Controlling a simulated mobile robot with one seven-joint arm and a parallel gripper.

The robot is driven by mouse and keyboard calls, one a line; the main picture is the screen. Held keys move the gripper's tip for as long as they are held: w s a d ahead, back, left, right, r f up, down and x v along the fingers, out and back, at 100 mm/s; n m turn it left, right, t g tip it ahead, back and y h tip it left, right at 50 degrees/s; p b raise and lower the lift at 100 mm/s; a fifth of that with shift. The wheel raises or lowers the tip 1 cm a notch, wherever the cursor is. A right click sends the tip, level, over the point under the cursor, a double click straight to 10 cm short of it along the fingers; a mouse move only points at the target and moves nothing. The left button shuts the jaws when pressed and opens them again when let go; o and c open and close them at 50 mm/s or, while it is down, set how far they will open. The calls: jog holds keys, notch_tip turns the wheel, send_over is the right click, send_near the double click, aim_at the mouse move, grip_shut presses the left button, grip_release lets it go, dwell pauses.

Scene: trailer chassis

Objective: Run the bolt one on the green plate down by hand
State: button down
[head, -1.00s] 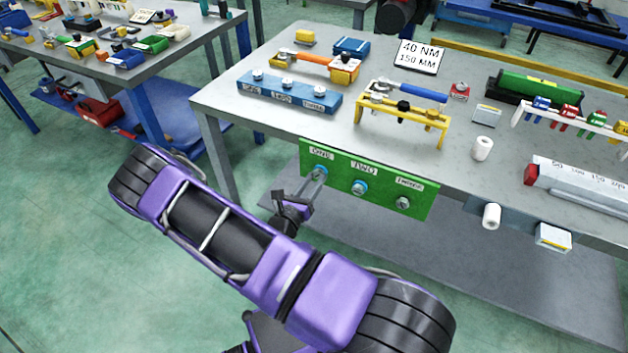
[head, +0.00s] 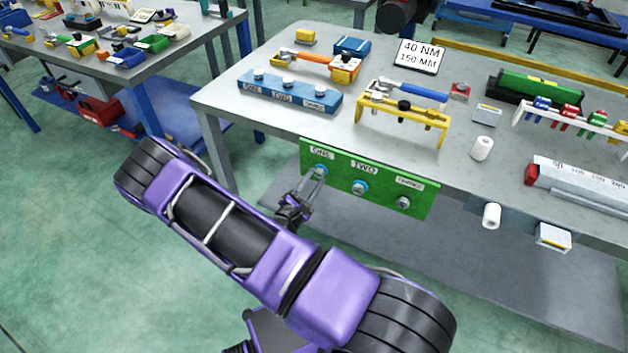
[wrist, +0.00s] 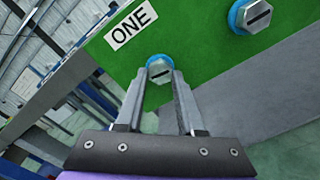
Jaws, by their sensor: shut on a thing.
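The green plate (head: 381,190) hangs on the front edge of the workbench, with bolts under the labels ONE, TWO and THREE. Bolt one (wrist: 160,69) is a silver hex head with a dark line across it and a blue ring around it. My gripper (head: 316,177) reaches up to it from the lower left. In the wrist view its two fingers (wrist: 162,82) are shut on the head of bolt one. Bolt two (head: 359,187), with a blue ring, also shows in the wrist view (wrist: 257,15). Bolt three (head: 403,202) is at the right, with no blue ring visible.
On the bench (head: 260,129) stand a blue block (head: 290,94) with several bolts, a yellow rack (head: 402,115) with a blue-handled tool, and a 40 NM sign (head: 419,56). White rolls and a small box are at the bench's front, right of the plate. Floor is free at the left.

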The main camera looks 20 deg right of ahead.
jog(key=m, duration=0.5)
jog(key=shift+a+f+m, duration=0.1)
jog(key=shift+m, duration=0.2)
jog(key=shift+m+b, duration=0.6)
jog(key=shift+m, duration=1.5)
jog(key=shift+s, duration=0.1)
jog(key=c, duration=0.5)
grip_release()
jog(key=v, duration=1.7)
jog(key=shift+s+a+b, duration=0.1)
jog(key=shift+a+b, duration=0.05)
jog(key=shift+b, duration=0.15)
